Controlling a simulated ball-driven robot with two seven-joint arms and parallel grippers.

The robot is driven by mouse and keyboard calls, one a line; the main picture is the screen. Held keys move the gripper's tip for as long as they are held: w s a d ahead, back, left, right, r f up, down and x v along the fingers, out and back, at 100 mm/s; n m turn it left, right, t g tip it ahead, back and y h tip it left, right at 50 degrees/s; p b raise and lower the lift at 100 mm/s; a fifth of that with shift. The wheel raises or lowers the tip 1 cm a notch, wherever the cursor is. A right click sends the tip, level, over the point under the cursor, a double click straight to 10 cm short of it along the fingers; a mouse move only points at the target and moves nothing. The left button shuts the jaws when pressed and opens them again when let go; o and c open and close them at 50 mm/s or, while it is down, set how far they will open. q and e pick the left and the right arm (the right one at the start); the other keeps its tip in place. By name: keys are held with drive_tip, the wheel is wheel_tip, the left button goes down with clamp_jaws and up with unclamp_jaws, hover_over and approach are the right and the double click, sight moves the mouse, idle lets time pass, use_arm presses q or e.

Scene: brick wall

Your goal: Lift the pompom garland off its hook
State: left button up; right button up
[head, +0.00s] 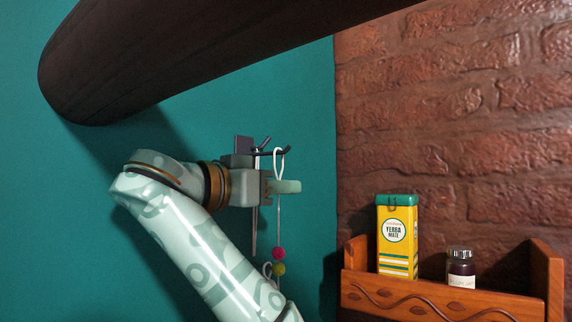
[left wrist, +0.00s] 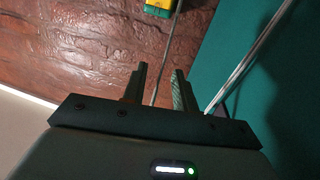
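The pompom garland (head: 278,253) hangs down the teal wall by a white loop over a dark hook (head: 287,151). Its cord runs straight down to a pink and a yellow-green pompom; lower parts are out of frame. My left gripper (head: 284,187) is at the cord, just below the loop. In the left wrist view its two fingers (left wrist: 159,88) stand apart, with a thin cord (left wrist: 168,55) showing between them. I cannot tell whether either finger touches it. My right gripper is not in view.
A pale strip (head: 254,225) hangs from the same rack, left of the garland. A wooden shelf (head: 440,298) on the brick wall holds a yellow tin (head: 396,240) and a dark jar (head: 460,268). A thick dark beam (head: 180,50) crosses the top.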

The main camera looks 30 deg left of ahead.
use_arm(q)
drive_tip(key=shift+x, duration=1)
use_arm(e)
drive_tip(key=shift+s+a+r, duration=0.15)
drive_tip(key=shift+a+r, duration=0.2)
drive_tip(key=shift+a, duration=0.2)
use_arm(q)
drive_tip(key=shift+s, duration=0.1)
drive_tip(key=c, duration=0.6)
drive_tip(key=shift+d, duration=0.15)
clamp_jaws()
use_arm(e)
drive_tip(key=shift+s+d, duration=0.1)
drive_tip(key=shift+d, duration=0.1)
use_arm(q)
drive_tip(key=shift+r, duration=0.1)
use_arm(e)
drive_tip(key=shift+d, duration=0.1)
use_arm(q)
drive_tip(key=shift+r+p, duration=0.15)
drive_tip(key=shift+p, duration=0.15)
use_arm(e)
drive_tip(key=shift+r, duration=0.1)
